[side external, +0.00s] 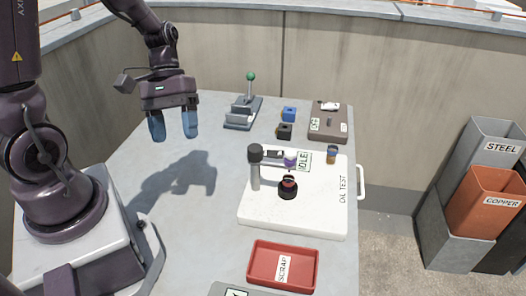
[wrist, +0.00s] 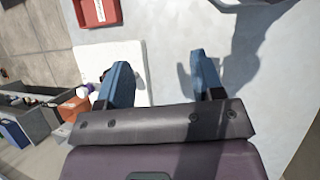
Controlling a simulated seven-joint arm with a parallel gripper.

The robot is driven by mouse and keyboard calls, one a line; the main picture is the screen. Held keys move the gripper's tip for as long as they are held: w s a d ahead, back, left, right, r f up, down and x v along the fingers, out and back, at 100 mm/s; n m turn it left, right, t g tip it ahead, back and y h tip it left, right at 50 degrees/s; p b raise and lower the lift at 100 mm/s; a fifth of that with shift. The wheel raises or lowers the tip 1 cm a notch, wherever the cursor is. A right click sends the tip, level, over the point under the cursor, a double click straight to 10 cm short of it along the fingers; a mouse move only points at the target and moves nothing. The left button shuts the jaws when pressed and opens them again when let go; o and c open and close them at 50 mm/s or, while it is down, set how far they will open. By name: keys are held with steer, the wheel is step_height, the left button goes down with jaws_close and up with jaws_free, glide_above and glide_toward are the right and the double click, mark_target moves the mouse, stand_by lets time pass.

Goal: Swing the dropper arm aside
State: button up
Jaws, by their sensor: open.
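The dropper arm (side external: 271,153) reaches right from the dark-capped top of a grey post (side external: 255,175) on the white OIL TEST board (side external: 262,218). A purple dropper part (side external: 290,162) is at its end, above a small dark round holder (side external: 288,190). An IDLE label (side external: 304,160) is just right of it. My gripper (side external: 173,137) is open and empty, fingers down, left of the board and well apart from the post. In the wrist view my gripper (wrist: 160,65) shows empty between its blue fingers, with part of the board (wrist: 135,90) partly hidden behind one finger.
A red SCRAP tray (side external: 283,266) lies in front of the board. STEEL and COPPER bins (side external: 490,200) are off the table, right. The table's left side is clear.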

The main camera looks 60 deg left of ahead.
step_height(320, 180, down, 6)
steer(key=w+n+t+h, duration=0.1)
steer(key=n+t+h, duration=0.1)
steer(key=n+h, duration=0.4)
steer(key=n+t+h, duration=0.3)
steer(key=n+t, duration=0.7)
glide_toward(262, 152)
steer(key=shift+m, duration=0.3)
steer(key=x, duration=1)
steer(key=shift+w+f, duration=0.1)
jaws_close()
